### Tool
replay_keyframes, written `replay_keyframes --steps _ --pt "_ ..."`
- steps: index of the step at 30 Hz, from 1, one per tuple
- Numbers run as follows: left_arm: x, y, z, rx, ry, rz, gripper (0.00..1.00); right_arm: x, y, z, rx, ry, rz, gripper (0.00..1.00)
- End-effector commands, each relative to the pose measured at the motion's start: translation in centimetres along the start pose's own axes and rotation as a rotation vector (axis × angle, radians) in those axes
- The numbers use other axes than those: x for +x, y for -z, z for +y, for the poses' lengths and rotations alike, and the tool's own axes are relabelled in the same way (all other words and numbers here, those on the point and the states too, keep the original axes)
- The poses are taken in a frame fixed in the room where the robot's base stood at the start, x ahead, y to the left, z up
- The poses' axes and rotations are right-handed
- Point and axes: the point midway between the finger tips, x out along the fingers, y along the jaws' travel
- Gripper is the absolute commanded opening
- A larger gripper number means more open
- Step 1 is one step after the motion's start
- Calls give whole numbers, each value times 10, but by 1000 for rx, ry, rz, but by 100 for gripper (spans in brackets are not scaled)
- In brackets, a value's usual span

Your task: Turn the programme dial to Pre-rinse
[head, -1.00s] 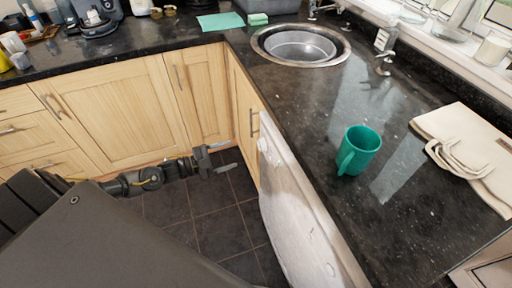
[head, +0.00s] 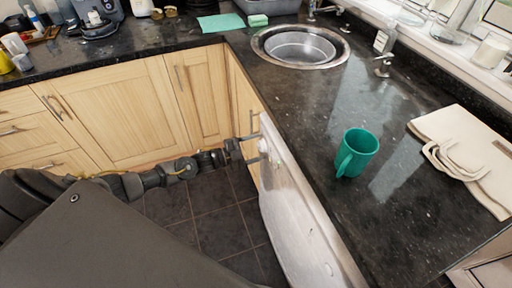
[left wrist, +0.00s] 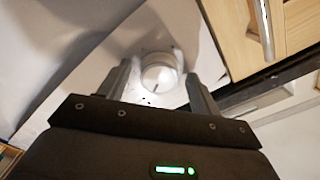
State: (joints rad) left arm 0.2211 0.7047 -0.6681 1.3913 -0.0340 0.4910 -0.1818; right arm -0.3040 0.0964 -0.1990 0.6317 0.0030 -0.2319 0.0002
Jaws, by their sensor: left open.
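The white dishwasher front (head: 296,220) stands under the right-hand counter, seen at a steep angle in the head view. The programme dial (left wrist: 159,76) is a round pale knob on its panel, in the left wrist view. My left gripper (left wrist: 162,82) is open, with one finger on each side of the dial. I cannot tell whether the fingers touch it. In the head view, my left gripper (head: 262,147) reaches the upper end of the white front. The dial's markings are too small to read. My right gripper is not in view.
A round sink (head: 300,45) is at the corner. Wooden cupboards (head: 120,105) with bar handles line the left; dark floor tiles (head: 215,215) are clear.

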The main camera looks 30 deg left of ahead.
Motion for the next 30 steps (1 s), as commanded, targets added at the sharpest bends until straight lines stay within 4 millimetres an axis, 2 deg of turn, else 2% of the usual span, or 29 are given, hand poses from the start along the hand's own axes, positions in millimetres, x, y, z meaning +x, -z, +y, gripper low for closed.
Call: replay_keyframes --steps 7,18,30 --pt "1 0 0 0 0 0 64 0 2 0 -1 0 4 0" --pt "3 2 2 -1 0 1 19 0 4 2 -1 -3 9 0" --pt "0 0 1 -96 -1 0 19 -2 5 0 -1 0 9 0"
